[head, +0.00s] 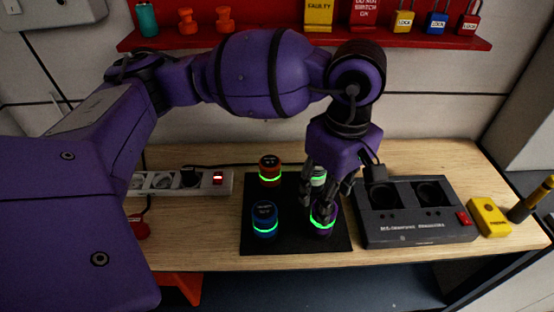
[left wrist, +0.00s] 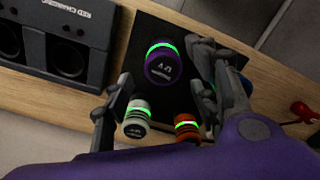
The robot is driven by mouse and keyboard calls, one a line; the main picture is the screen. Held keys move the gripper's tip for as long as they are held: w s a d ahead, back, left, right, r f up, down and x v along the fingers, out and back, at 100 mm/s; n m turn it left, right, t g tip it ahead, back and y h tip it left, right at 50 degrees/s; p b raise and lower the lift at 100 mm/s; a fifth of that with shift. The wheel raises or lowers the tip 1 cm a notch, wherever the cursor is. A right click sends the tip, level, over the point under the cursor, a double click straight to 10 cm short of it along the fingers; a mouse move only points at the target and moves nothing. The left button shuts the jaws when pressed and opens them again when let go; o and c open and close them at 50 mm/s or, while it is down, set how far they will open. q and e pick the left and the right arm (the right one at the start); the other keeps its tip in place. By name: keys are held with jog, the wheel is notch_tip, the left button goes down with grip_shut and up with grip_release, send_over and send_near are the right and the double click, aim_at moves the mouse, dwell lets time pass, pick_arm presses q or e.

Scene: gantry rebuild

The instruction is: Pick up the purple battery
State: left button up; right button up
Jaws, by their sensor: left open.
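The purple battery (head: 324,226) stands upright on the black mat (head: 290,246), at its front right corner, with a lit green ring. In the left wrist view the purple battery (left wrist: 162,65) shows its labelled top, between and beyond the finger lines. My left gripper (head: 328,197) points down just over it and partly hides it in the head view. In the left wrist view my left gripper (left wrist: 165,95) has its fingers spread wide, with nothing held between them. Whether a fingertip touches the battery I cannot tell. My right gripper is in neither view.
On the mat stand a blue battery (head: 264,219), a red battery (head: 270,169) and a white battery (head: 318,176), close by. A dark charger (head: 415,228) sits right of the mat, a power strip (head: 160,182) left. A red shelf (head: 270,42) with locks hangs behind.

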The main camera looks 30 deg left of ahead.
pick_arm(q)
jog(key=shift+w+a+f, duration=0.1)
jog(key=shift+w+f, duration=0.05)
jog(key=shift+w, duration=0.2)
jog(key=shift+s+f, duration=0.15)
jog(key=shift+f, duration=0.5)
jog(key=shift+s+f, duration=0.15)
jog(key=shift+f, duration=0.45)
notch_tip(320, 180, down, 4)
jog(key=shift+w+f+p, duration=0.1)
jog(key=shift+f+p, duration=0.15)
jog(key=shift+p, duration=0.25)
jog(key=shift+f, duration=0.2)
jog(key=shift+c, duration=0.9)
jog(key=c, duration=1.1)
jog(key=shift+r, duration=0.1)
grip_shut()
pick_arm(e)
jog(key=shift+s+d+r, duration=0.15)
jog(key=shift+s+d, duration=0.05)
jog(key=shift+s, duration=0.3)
pick_arm(q)
jog(key=shift+r, duration=0.1)
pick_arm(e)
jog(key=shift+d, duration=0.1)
